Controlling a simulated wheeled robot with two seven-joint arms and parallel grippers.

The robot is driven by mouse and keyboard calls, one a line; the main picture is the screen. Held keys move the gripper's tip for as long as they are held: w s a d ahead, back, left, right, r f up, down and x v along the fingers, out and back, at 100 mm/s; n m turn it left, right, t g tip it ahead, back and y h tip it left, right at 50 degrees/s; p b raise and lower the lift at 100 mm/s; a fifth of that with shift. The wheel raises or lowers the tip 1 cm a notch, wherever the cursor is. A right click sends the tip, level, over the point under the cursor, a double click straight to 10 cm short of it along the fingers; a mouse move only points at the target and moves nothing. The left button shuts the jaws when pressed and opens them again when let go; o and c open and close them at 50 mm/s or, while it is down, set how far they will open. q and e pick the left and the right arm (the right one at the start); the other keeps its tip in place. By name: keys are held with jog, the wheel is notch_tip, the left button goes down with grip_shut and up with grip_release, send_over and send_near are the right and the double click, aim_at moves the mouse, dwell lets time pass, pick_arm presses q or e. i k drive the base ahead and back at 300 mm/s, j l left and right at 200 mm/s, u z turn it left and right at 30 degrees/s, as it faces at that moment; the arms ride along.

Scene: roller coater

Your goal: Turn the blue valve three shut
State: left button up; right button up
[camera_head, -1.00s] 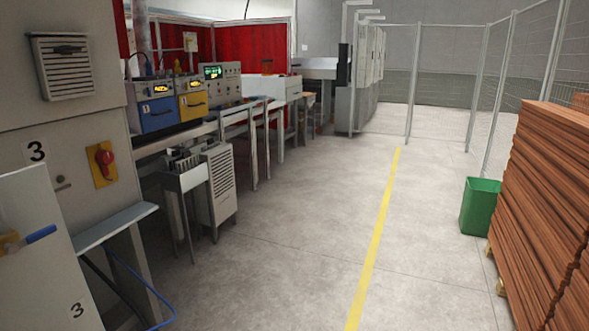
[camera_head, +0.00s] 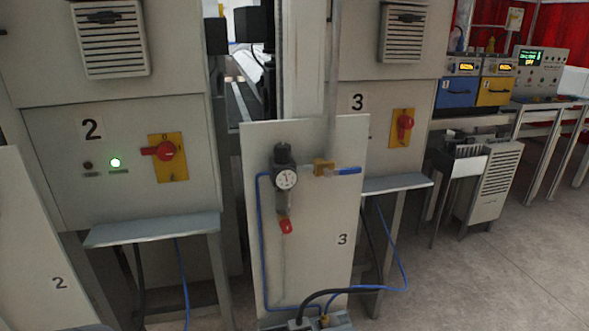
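The blue valve three is a blue lever handle (camera_head: 347,171) on a brass valve body (camera_head: 323,168). It is mounted on the upper right of a pale upright panel (camera_head: 336,272) marked 3, near the middle of the head view. The lever points to the right, roughly level. A pressure gauge with a dark regulator (camera_head: 286,180) sits to its left, joined to blue tubing, with a red-tipped part (camera_head: 286,226) below. Neither of my grippers shows in the head view.
Behind stand cabinets with red rotary switches on yellow plates, number 2 (camera_head: 167,157) and number 3 (camera_head: 403,128). A green lamp (camera_head: 115,162) glows on cabinet 2. Metal shelves (camera_head: 152,229) jut out. Hoses hang low around the panel. Open floor (camera_head: 480,280) lies at right.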

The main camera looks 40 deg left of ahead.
aim_at(328, 174)
jog(key=u, duration=0.85)
